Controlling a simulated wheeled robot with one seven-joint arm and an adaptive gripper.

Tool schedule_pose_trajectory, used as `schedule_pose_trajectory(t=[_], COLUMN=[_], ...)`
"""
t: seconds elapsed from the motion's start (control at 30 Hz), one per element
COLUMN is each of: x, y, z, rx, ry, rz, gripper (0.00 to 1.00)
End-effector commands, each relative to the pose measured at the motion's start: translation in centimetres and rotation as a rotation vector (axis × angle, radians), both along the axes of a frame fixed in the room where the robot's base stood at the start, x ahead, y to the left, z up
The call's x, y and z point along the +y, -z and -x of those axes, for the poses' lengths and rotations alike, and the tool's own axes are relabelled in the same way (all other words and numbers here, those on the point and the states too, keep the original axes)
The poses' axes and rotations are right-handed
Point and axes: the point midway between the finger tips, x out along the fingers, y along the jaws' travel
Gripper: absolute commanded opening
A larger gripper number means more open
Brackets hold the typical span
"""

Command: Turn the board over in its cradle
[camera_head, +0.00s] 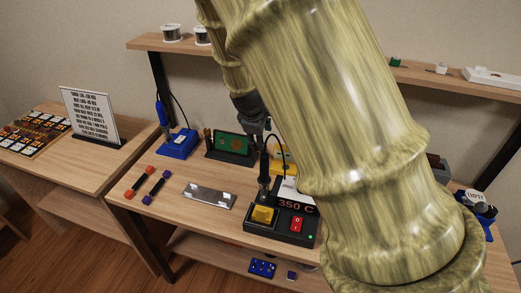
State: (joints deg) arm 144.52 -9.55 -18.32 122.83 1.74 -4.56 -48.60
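The green board (232,143) stands upright, leaning slightly, in a dark cradle (231,159) toward the back of the workbench. A small orange-gold mark shows on its face. My gripper (261,130) is dark grey and hangs pointing down at the board's upper right. My large arm crosses the view from the top to the lower right. The fingertips are small and partly behind the arm and a cable, so I cannot tell whether they are open or touch the board.
A soldering station (281,226) with a yellow sponge and red switch stands in front. A blue tool holder (177,143) is left of the cradle. A metal tray (210,195) and two dumbbell-shaped tools (157,187) lie at front left. A shelf (146,43) runs above.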

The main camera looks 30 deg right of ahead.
Motion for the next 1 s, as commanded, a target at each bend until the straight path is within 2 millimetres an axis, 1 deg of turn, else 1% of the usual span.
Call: schedule_pose_trajectory(t=[0.17,0.8,1.0], x=[-0.1,-2.4,-3.0], y=[0.9,7.3,8.8], z=[-0.4,-2.5,-3.1], rx=[0.003,0.002,0.001], ry=[-0.004,-0.005,-0.004], rz=[0.000,-0.001,-0.001], gripper=[0.53,0.53,0.53])
